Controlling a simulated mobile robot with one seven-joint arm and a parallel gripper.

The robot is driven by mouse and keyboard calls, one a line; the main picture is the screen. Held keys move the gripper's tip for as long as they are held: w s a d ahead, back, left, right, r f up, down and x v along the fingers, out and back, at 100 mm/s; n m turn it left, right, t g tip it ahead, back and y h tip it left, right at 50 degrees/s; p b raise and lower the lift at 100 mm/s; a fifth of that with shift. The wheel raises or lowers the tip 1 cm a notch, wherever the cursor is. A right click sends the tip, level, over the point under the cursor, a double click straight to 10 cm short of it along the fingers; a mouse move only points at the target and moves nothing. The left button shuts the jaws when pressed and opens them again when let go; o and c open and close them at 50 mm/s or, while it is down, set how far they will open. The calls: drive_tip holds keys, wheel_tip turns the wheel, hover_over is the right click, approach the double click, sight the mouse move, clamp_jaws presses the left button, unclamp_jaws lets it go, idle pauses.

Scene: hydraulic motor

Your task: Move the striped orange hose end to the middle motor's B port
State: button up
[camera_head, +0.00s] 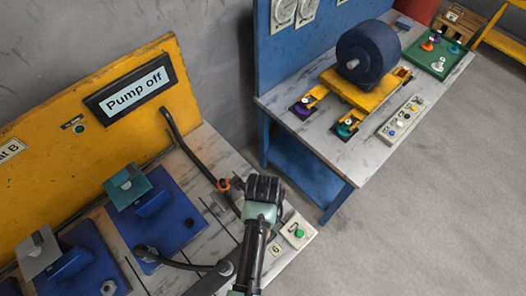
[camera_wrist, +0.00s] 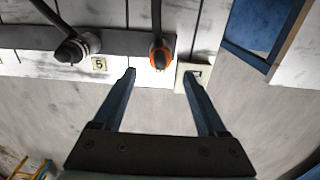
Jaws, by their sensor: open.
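The orange-ringed hose end (camera_head: 223,185) is on a dark hose that arcs down the yellow panel; it also shows in the wrist view (camera_wrist: 160,55). Its stripes are too small to tell. My gripper (camera_wrist: 158,77) is open and empty, its fingertips apart on either side below the hose end, not touching it. In the head view my gripper (camera_head: 264,188) is right of the hose end. A motor with a teal plate (camera_head: 126,186) and one with a grey plate (camera_head: 40,249) sit on blue bases. I cannot tell which is the middle motor; the B port is not clear.
A second dark hose with a grey collar (camera_wrist: 72,48) stands left of the orange one, near the label 5 (camera_wrist: 99,64). A green button box (camera_head: 300,233) is at the bench's right edge. A blue bench (camera_head: 270,100) stands behind; open floor lies right.

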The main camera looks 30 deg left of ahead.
wheel_tip(320, 180, down, 6)
drive_tip(key=b, duration=0.4)
drive_tip(key=shift+f, duration=0.25)
idle(0.6)
clamp_jaws()
drive_tip(key=shift+r+p, duration=0.25)
drive_tip(key=shift+p, duration=0.1)
idle(1.1)
drive_tip(key=shift+r, duration=0.15)
drive_tip(key=shift+r+p, duration=0.1)
drive_tip(key=shift+p, duration=0.2)
